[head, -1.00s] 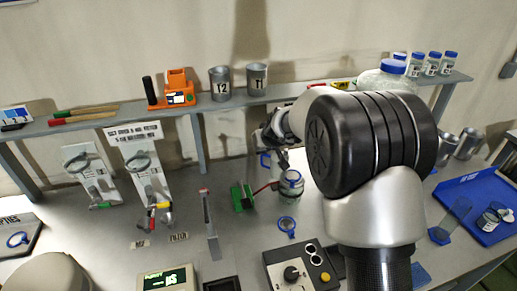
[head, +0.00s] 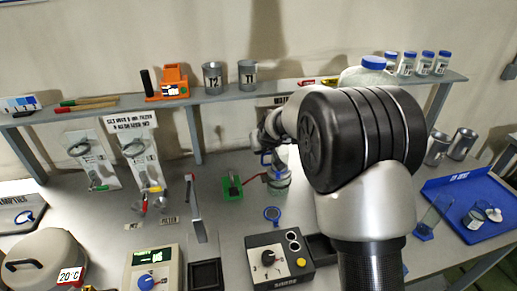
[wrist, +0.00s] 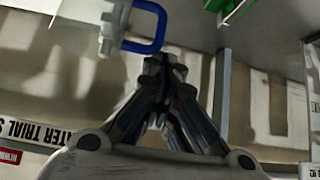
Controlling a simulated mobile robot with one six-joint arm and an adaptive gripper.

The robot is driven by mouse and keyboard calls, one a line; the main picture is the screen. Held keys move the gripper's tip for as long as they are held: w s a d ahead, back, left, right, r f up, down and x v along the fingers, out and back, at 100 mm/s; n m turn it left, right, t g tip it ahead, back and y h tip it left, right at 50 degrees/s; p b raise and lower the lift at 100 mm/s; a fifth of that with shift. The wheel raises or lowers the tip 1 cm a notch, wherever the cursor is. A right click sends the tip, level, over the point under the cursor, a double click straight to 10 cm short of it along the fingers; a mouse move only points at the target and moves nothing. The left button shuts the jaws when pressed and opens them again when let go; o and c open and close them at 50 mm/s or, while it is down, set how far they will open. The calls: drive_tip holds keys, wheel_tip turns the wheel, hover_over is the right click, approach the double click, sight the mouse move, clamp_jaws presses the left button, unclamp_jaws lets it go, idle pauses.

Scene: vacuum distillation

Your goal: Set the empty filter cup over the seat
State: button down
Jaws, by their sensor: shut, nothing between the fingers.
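A clear cup with a blue handle (wrist: 145,28) shows at the top left of the wrist view, cut by the frame edge. In the head view my gripper is mostly hidden by my arm.
A green block (head: 232,187) with a red tube stands left of the vessel. A shelf (head: 110,113) runs along the back. A blue tray (head: 455,190) lies at the right.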

drive_tip(key=shift+s+d+f, duration=0.1)
drive_tip(key=shift+s+d, duration=0.05)
drive_tip(key=shift+s, duration=0.05)
drive_tip(key=shift+s+f, duration=0.1)
idle(0.4)
